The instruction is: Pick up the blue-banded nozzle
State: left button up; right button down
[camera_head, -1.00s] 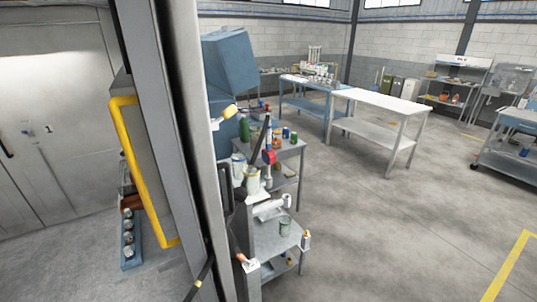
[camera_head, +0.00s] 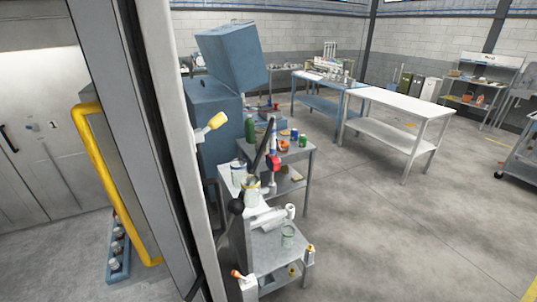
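I cannot make out a nozzle with a blue band. A yellow-ended fitting (camera_head: 217,120) sticks out beside the grey post, and a red-headed fitting (camera_head: 273,163) shows over the benches. A small orange-red-tipped piece (camera_head: 237,274) is low beside the post. A black rod (camera_head: 262,145) slants up in front of the benches. These pieces are too small to identify surely, and the post hides what lies behind it. Neither of my grippers is in view.
A tall grey post (camera_head: 150,150) with a yellow guard bar (camera_head: 103,165) fills the left foreground. Cluttered grey benches (camera_head: 300,155) stand just right of it. A white-topped table (camera_head: 400,100) stands farther back. The floor at right (camera_head: 400,240) is clear.

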aim_at(273, 162)
jog(key=i+l+u, duration=0.15)
jog(key=i+l, duration=0.15)
jog(key=i+l+u, duration=0.15)
jog(key=i+l, duration=0.15)
jog(key=i+l+u, duration=0.1)
jog(key=i+l, duration=0.2)
jog(key=i+l+u, duration=0.15)
jog(key=i+l, duration=0.15)
jog(key=l, duration=0.15)
jog(key=i+l+u, duration=0.15)
jog(key=l, duration=0.3)
jog(key=i+l+u, duration=0.15)
jog(key=i+l, duration=0.15)
jog(key=l, duration=0.15)
jog(key=k+l+z, duration=0.1)
jog(key=l, duration=0.25)
jog(key=k+l+z, duration=0.15)
jog(key=l, duration=0.25)
jog(key=k+l+z, duration=0.1)
jog(key=l, duration=0.25)
jog(key=k+l+z, duration=0.15)
jog(key=l, duration=0.25)
